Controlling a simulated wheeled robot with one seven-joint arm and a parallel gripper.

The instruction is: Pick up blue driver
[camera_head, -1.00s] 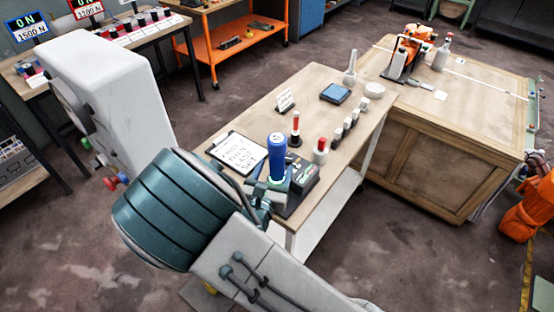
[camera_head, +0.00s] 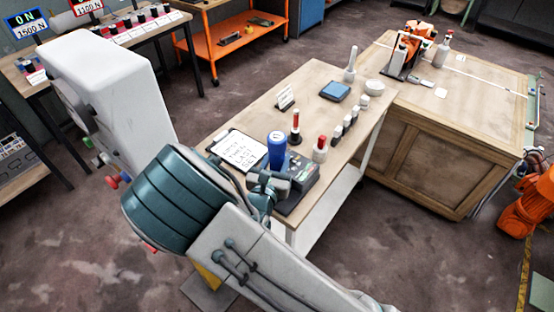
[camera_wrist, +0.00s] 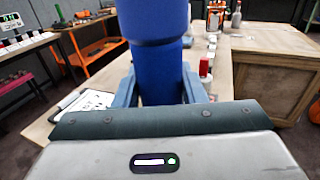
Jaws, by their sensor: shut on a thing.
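The blue driver (camera_head: 277,148) is a thick upright blue cylinder at the near end of the narrow wooden table. In the wrist view the blue driver (camera_wrist: 155,70) stands between the two grey-blue fingers of my gripper (camera_wrist: 160,88), one on each side of it. My gripper (camera_head: 272,184) is shut on the driver and hides its lower part in the head view. Whether the driver's bottom is clear of what is under it cannot be told.
A dark device with small displays (camera_head: 301,173) sits right beside the driver. A clipboard (camera_head: 240,150) lies to the left. A wooden workbench (camera_head: 425,150) is at the right.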

